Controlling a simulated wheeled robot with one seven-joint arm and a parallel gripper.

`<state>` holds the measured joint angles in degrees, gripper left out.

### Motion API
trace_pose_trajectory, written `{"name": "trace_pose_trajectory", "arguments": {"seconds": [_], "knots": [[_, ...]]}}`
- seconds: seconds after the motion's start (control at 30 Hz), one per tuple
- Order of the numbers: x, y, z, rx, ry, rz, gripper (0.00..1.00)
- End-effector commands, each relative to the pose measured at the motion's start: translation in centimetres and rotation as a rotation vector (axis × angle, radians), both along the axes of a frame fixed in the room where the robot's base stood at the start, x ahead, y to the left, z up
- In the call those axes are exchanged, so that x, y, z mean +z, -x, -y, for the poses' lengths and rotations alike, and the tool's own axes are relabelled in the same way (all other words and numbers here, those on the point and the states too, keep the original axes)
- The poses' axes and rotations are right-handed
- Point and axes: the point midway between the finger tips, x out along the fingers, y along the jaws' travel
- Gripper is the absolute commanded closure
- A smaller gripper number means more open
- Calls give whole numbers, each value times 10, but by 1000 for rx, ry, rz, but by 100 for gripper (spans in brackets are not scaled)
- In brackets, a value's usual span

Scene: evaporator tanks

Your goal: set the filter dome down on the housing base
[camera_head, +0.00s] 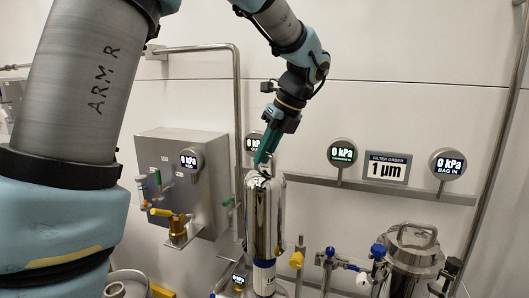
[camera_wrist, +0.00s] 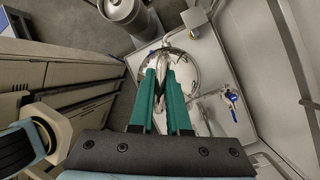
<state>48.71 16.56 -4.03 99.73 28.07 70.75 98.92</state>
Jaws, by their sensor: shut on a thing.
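The filter dome (camera_head: 265,212) is a tall, shiny metal cylinder with a rounded top, upright in the middle of the head view. My gripper (camera_head: 262,163) comes down from above, its green fingers shut on the handle at the dome's top. In the wrist view my gripper (camera_wrist: 167,62) reaches over the round, mirror-like dome top (camera_wrist: 184,68). The housing base is not clearly visible, and I cannot tell whether the dome touches anything below.
A steel vessel with a handled lid (camera_head: 412,248) stands at the right. A blue-knobbed valve (camera_head: 330,253) and a yellow valve (camera_head: 297,258) are close to the dome's right. A steel box (camera_head: 180,180) is on the left wall. A rail with gauges (camera_head: 342,152) runs behind.

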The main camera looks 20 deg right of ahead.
Motion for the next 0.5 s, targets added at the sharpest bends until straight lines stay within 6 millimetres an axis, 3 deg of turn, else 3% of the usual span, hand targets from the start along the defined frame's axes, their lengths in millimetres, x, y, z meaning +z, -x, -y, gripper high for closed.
{"name": "trace_pose_trajectory", "arguments": {"seconds": [0.5], "knots": [[-4,0,0,0,1,3,100]]}}
